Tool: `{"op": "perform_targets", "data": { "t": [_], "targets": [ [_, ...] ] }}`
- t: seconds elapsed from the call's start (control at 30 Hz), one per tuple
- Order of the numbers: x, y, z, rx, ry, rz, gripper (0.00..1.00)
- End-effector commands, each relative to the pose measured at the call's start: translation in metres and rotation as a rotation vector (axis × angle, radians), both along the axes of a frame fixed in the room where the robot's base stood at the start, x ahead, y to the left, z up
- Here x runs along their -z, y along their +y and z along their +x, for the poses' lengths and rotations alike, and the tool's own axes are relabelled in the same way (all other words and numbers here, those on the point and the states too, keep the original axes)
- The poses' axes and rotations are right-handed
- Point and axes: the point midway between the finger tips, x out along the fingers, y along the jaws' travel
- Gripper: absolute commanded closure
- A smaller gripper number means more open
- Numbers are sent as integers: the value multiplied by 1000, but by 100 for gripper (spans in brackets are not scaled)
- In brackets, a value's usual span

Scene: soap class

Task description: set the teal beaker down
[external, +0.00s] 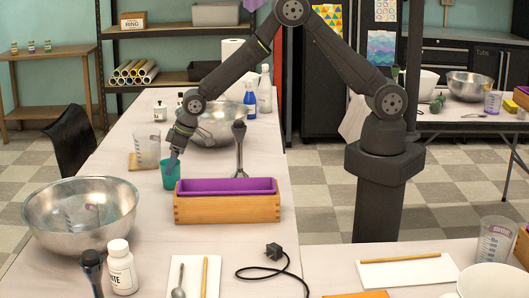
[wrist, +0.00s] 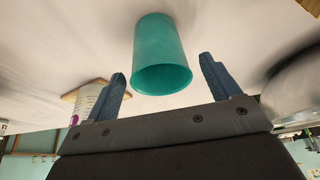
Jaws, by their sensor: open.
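The teal beaker (external: 170,174) stands upright on the white table, just left of the purple-lined wooden mould, in the external view. In the wrist view the teal beaker (wrist: 161,55) is between and a little beyond my fingertips, with a gap to each finger. My gripper (external: 175,155) is over the beaker's rim in the external view, tilted down. Its two blue fingers are spread wide around empty space in the wrist view (wrist: 163,76). The exact distance from fingertips to beaker is hard to tell.
The wooden mould (external: 227,208) is close right of the beaker. A clear measuring jug (external: 147,150) stands just behind left. Steel bowls are at the front left (external: 82,215) and behind (external: 215,125). A stick blender (external: 239,150) stands behind the mould. Table between beaker and front bowl is clear.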

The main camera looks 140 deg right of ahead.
Motion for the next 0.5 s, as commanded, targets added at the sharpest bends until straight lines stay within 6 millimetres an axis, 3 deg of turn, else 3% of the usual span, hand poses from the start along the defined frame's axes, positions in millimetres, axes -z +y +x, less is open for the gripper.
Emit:
{"op": "perform_targets", "data": {
  "t": [0.2, 0.5],
  "targets": [
    [-40, 12, -11, -1, -2, -1, 19],
    [-67, 20, -20, -1, 0, 0, 19]
  ]
}}
